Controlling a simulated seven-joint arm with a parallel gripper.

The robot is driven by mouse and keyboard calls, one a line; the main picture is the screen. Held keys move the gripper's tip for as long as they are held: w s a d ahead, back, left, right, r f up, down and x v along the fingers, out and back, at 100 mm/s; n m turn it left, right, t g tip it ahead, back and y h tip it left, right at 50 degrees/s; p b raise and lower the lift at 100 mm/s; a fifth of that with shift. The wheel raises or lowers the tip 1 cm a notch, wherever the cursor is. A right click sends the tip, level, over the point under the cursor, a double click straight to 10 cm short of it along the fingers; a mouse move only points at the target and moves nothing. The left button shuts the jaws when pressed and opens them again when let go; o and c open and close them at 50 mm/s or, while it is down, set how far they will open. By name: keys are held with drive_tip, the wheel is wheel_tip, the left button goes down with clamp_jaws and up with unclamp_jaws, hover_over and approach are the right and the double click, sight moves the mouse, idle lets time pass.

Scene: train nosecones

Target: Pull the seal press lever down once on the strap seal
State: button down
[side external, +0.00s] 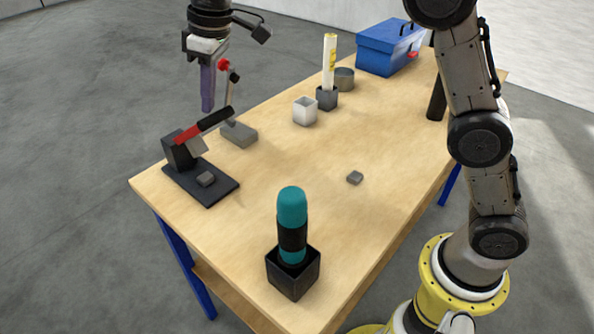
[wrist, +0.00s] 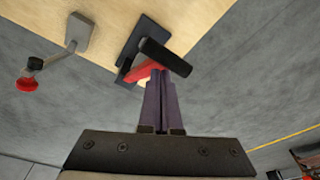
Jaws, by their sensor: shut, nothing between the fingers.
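The seal press stands at the table's left edge, with a black base plate (side external: 215,188) and a raised red lever (side external: 190,133) ending in a black grip (side external: 218,117). In the wrist view, the shut fingertips (wrist: 157,74) overlap the red lever (wrist: 143,72) beside the black grip (wrist: 165,56). I cannot tell whether they touch.
A red-knobbed crank (side external: 224,66) on a grey base (side external: 239,134) stands just behind the press.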

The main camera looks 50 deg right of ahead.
drive_tip(key=shift+f, duration=0.1)
idle(0.4)
drive_tip(key=shift+f, duration=6.85)
drive_tip(key=shift+r, duration=9)
